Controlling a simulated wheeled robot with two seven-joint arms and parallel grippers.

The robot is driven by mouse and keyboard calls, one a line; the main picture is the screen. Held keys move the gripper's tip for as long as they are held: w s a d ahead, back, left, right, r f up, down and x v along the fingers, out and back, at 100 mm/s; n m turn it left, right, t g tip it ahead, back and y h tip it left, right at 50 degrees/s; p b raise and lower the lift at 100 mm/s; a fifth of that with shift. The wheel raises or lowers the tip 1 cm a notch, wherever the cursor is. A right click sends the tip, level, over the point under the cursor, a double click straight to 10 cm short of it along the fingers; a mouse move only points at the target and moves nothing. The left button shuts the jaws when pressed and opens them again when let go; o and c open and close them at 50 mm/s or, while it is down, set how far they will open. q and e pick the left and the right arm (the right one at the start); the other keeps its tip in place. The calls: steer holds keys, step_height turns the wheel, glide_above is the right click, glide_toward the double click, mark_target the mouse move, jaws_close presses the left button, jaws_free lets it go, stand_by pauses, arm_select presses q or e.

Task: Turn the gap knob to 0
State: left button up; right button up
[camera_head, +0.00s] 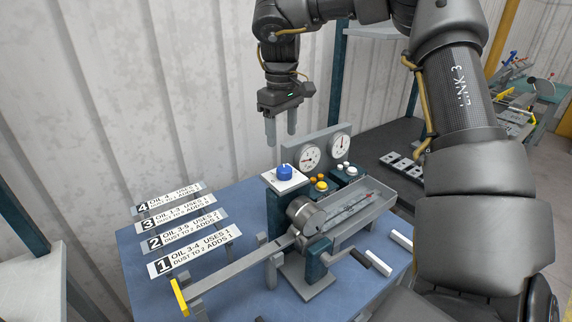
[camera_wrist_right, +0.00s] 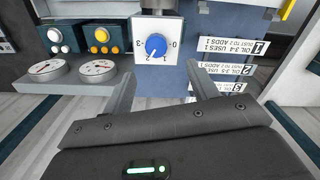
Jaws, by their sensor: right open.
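The gap knob is a round blue knob (camera_head: 284,170) on a white dial plate (camera_head: 272,182) at the top of the panel bender. In the right wrist view the knob (camera_wrist_right: 156,45) sits on its plate, marked 0 at the right, 3 at the left, and 1 and 2 along the bottom. A small pale mark on the knob seems to face the lower left, near 2. My right gripper (camera_head: 281,138) is open and empty above the knob, apart from it. In the right wrist view its two fingers (camera_wrist_right: 160,84) are spread, with the knob beyond the gap between them. My left gripper is not in view.
Two round gauges (camera_head: 324,153) stand behind the knob, with yellow and white buttons (camera_head: 321,185) to its right. A grey tray (camera_head: 372,207) and a crank (camera_head: 345,255) are in front.

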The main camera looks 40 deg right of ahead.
mark_target(285, 169)
steer(key=f, duration=0.3)
steer(key=s+d+f, duration=0.1)
steer(key=shift+d+f, duration=0.1)
steer(key=shift+f, duration=0.25)
steer(key=f, duration=0.1)
steer(key=f+p, duration=0.1)
steer(key=f, duration=0.1)
steer(key=w+f, duration=0.1)
steer(key=f, duration=0.1)
steer(key=shift+a+p, duration=0.3)
steer(key=shift+p, duration=0.05)
steer(key=shift+s+d+f, duration=0.2)
steer(key=shift+s+f, duration=0.05)
steer(key=shift+f, duration=0.3)
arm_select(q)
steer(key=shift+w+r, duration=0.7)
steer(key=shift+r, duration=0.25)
arm_select(e)
steer(key=shift+a, duration=0.15)
